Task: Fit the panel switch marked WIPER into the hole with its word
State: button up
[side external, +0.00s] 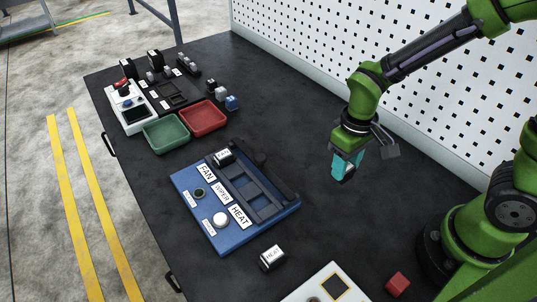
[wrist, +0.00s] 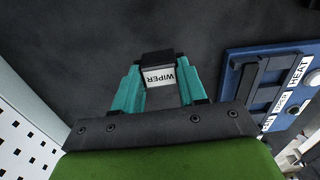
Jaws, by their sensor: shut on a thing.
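My gripper (side external: 346,168) is shut on the WIPER switch, above the bare table to the right of the blue panel. In the wrist view the WIPER switch (wrist: 158,68) is a black block with a white label, its word upside down, between the teal fingers. The blue panel (side external: 232,243) carries the labels FAN, WIPER (side external: 222,192) and HEAT beside a dark frame. A switch (side external: 223,157) sits at the FAN end. The hole by the WIPER word looks empty in the side view. The panel also shows at the right of the wrist view (wrist: 232,57).
A HEAT switch (side external: 272,257) lies on the table in front of the panel. Green (side external: 166,134) and red (side external: 204,118) trays stand behind it. A red block (side external: 397,284) and a pale box (side external: 318,288) are near the front. The table between gripper and panel is clear.

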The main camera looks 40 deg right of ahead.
jog(key=a+r, duration=0.2)
jog(key=a, duration=0.8)
jog(key=w+a, duration=0.2)
jog(key=w, duration=0.2)
jog(key=w+a, duration=0.3)
jog(key=w, duration=0.2)
jog(key=w+a+f, duration=0.1)
jog(key=w+a, duration=0.2)
jog(key=w, duration=0.2)
jog(key=shift+w+a+f, duration=0.1)
jog(key=shift+w, duration=0.05)
jog(key=shift+f, duration=1.75)
jog(key=o, duration=0.7)
jog(key=shift+f, duration=0.15)
jog(key=shift+o, duration=0.7)
